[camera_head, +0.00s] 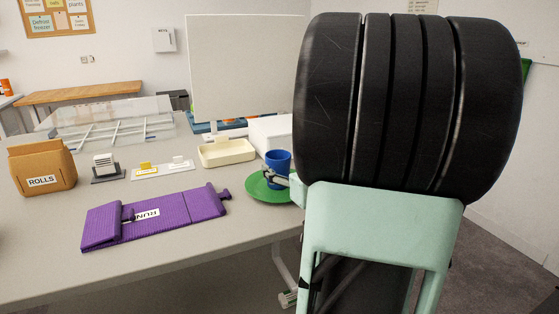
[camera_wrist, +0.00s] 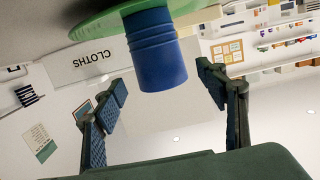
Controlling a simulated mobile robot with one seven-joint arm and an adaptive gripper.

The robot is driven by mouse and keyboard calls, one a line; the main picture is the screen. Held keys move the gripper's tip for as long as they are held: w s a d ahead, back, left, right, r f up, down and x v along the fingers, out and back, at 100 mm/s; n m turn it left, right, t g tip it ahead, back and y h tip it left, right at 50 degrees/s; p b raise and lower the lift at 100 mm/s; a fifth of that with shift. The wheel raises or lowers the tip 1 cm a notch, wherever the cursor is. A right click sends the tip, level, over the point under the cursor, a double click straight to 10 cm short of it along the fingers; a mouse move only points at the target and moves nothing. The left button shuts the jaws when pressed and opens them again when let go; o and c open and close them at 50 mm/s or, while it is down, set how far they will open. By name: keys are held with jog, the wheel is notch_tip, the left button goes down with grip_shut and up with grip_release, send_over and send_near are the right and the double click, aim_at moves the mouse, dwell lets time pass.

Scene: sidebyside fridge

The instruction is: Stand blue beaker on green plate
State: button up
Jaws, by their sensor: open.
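The blue beaker (camera_head: 279,160) stands upright on the green plate (camera_head: 258,190) on the table, in the middle of the head view. The beaker (camera_wrist: 155,50) and plate (camera_wrist: 90,27) also show in the wrist view, which looks upside down, with the beaker's base against the plate. My gripper (camera_wrist: 162,80) is open, with one padded finger on each side of the beaker and visible gaps between. In the head view my gripper (camera_head: 277,178) is close at the beaker's near side, mostly hidden behind my own arm.
A box marked ROLLS (camera_head: 42,167) stands at the far left. The front left of the table is clear.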

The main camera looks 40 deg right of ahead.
jog(key=p+v, duration=0.1)
jog(key=v, duration=0.6)
jog(key=shift+w, duration=0.1)
